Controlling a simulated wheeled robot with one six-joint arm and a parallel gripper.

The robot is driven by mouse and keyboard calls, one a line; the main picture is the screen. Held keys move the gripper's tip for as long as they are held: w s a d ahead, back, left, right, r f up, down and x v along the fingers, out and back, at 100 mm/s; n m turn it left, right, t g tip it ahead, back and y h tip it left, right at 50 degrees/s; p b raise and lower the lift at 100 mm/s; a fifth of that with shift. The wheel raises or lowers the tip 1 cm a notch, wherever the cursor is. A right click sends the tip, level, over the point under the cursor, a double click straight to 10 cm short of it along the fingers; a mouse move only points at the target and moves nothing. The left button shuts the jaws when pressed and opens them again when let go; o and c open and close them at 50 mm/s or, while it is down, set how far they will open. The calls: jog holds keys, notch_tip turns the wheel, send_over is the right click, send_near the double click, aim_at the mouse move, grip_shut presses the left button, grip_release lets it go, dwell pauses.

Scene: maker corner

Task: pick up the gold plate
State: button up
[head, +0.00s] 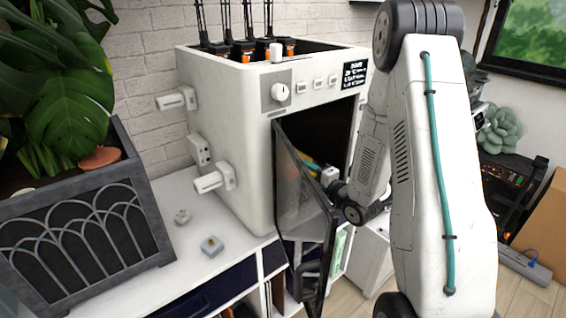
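A white box-shaped machine (225,130) stands on the white cabinet top, with its dark glass door (303,215) swung open toward me. My arm reaches down at the right of the door, and my gripper (327,177) is at the machine's dark opening, partly hidden behind the door. A small yellow-orange patch (309,162) shows beside my gripper, with a teal bit near it. I cannot tell whether this patch is the gold plate or part of something else. No gold plate shows clearly. The fingertips are hidden, so I cannot see whether they hold anything.
A dark planter (150,205) with large leaves stands at the left. Two small grey pieces (212,246) lie on the cabinet top (185,265) between planter and machine. The open door stands close to my wrist. A cardboard box (541,220) and power strip (524,266) are at the right.

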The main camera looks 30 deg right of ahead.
jog(key=x, duration=0.4)
jog(key=shift+w+f, duration=0.3)
grip_shut()
